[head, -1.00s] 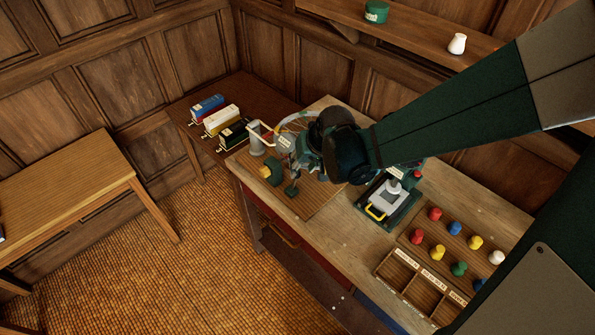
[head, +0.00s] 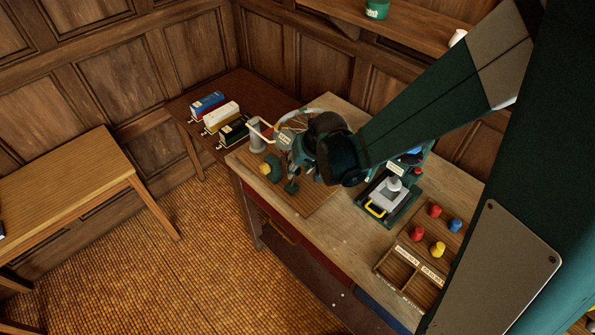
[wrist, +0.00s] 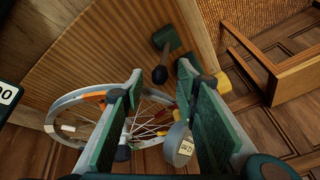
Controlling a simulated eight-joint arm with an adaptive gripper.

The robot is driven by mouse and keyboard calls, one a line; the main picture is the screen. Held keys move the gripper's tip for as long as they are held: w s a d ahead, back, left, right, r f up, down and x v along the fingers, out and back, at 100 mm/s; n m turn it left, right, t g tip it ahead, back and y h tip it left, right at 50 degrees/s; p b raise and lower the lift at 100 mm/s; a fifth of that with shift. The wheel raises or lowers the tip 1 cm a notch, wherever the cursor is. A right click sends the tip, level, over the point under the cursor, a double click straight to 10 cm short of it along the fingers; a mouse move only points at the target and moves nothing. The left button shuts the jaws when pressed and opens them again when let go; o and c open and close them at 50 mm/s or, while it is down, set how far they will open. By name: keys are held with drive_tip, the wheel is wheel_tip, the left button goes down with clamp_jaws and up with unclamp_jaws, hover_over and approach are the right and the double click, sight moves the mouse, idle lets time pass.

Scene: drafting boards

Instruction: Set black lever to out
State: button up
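A black-tipped knob (wrist: 160,75) on a short stem by a dark green block (wrist: 168,38) shows in the wrist view, beyond my fingertips. It seems to be the black lever, but I cannot read its setting. The dark green block also shows in the head view (head: 291,187). My gripper (wrist: 160,80) is open, with its two green fingers apart and nothing clearly held between them. A grey round part with a small label (wrist: 180,145) and a spoked wheel (wrist: 145,115) show around the fingers. In the head view my wrist hides part of this fixture.
A green dome with a yellow piece (head: 267,170) stands left of my gripper. A grey device with a yellow handle (head: 385,198) and a wooden tray (head: 402,280) with coloured pegs are to the right. Blue, white and black model wagons (head: 220,117) stand on the side table.

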sight(298, 170)
drive_tip(key=shift+x, duration=1.6)
clamp_jaws()
